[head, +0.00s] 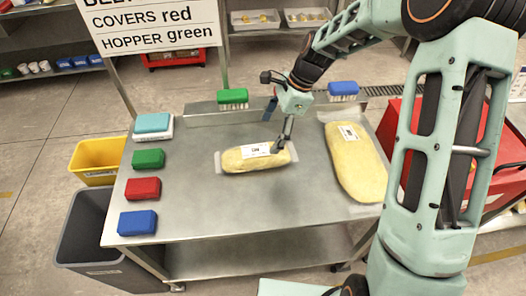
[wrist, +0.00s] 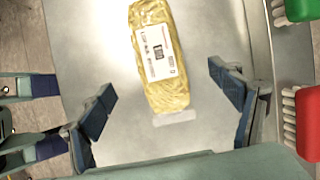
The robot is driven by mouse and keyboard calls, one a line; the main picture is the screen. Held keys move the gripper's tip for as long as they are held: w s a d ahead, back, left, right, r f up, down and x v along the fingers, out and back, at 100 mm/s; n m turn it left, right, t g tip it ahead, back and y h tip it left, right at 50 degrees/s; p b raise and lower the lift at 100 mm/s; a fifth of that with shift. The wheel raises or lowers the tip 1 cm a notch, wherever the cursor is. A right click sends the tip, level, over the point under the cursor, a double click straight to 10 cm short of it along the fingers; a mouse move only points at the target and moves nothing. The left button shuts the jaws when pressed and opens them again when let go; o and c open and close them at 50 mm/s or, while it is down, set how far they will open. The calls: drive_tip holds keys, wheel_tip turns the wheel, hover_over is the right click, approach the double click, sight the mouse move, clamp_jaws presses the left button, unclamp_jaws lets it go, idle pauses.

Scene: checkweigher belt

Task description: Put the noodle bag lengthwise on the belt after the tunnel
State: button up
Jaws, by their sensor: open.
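Two yellow bags with white labels lie flat on a steel table. The smaller bag (head: 240,160) is near the middle, its long side running left to right in the head view. The larger bag (head: 355,165) lies at the right side of the table. I cannot tell from the labels which is the noodle bag. My gripper (head: 279,124) is open and empty above the right part of the smaller bag. In the wrist view, one yellow bag (wrist: 163,85) lies between and beyond the spread fingers (wrist: 164,92), apart from both. No belt or tunnel shows clearly.
The table (head: 200,205) has blue, red and green brushes along its left edge, and a green brush (head: 232,97) and blue brush (head: 343,89) at the back. A yellow bin (head: 97,155) and grey bin (head: 85,230) stand left. A red cart (head: 505,150) stands right. The table's front is clear.

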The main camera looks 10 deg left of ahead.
sight(259, 150)
drive_tip(key=shift+s+f, duration=0.25)
drive_tip(key=shift+f, duration=0.05)
drive_tip(key=x, duration=0.4)
drive_tip(key=shift+s+a+f, duration=0.15)
drive_tip(key=shift+a+f, duration=0.15)
drive_tip(key=shift+p+x, duration=0.5)
drive_tip(key=shift+x, duration=2.4)
drive_tip(key=shift+a, duration=0.15)
drive_tip(key=shift+r, duration=0.1)
drive_tip(key=c, duration=1.8)
